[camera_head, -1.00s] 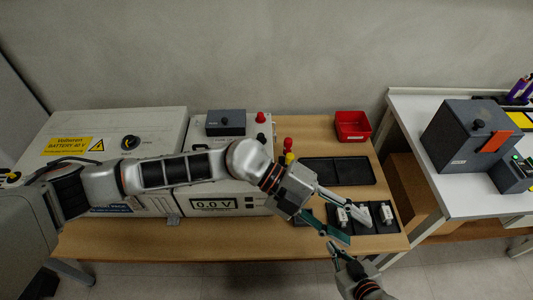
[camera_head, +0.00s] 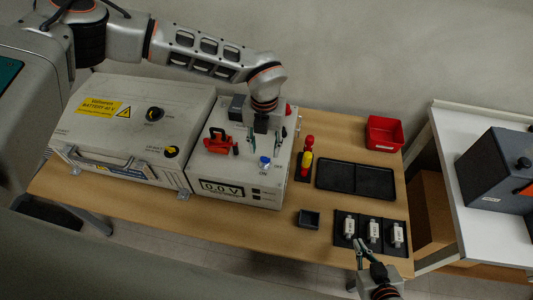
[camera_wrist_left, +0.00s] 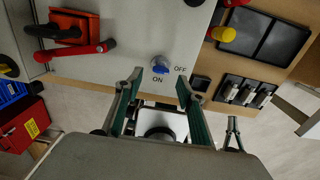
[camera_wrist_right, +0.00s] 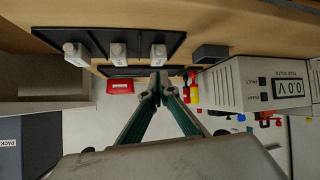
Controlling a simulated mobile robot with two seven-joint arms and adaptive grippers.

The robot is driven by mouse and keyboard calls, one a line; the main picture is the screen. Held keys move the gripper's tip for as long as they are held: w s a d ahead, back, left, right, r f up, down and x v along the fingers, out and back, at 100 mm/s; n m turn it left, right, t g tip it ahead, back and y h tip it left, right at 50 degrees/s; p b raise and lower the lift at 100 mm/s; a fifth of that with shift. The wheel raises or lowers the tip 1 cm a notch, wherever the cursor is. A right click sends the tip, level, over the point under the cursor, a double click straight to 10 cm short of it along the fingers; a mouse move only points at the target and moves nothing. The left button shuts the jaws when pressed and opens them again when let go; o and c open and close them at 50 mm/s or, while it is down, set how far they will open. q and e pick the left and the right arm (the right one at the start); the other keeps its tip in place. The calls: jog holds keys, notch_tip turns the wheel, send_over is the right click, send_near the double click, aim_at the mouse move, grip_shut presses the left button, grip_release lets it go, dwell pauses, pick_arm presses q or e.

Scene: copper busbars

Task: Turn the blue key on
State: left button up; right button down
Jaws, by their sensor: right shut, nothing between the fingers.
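The blue key (camera_head: 264,162) sits on the top of the white test unit with the 0.0 V display (camera_head: 221,188). In the left wrist view the blue key (camera_wrist_left: 160,66) lies between and just beyond my left fingertips, with "OFF" at its right and "ON" below it. My left gripper (camera_head: 265,150) is open above the unit, its fingers apart and not touching the key; it also shows in the left wrist view (camera_wrist_left: 158,88). My right gripper (camera_head: 360,243) is shut and empty by the table's front edge; its fingertips meet in the right wrist view (camera_wrist_right: 157,82).
A red lockout device (camera_head: 221,142) stands on the unit left of the key. Red and yellow tools (camera_head: 307,157) stand right of the unit. A black tray (camera_head: 355,180), a red bin (camera_head: 384,133) and a mat with three white pieces (camera_head: 373,231) lie farther right.

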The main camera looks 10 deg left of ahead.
aim_at(265, 160)
pick_arm(q)
jog(key=shift+d+f+p, duration=0.1)
jog(key=shift+f+p, duration=0.2)
jog(key=shift+f, duration=1.95)
pick_arm(e)
jog(key=shift+s+d+f, duration=0.3)
jog(key=shift+d+f, duration=0.1)
jog(key=shift+d, duration=0.1)
pick_arm(q)
grip_shut()
pick_arm(e)
jog(key=shift+r, duration=0.1)
jog(key=shift+w, duration=0.1)
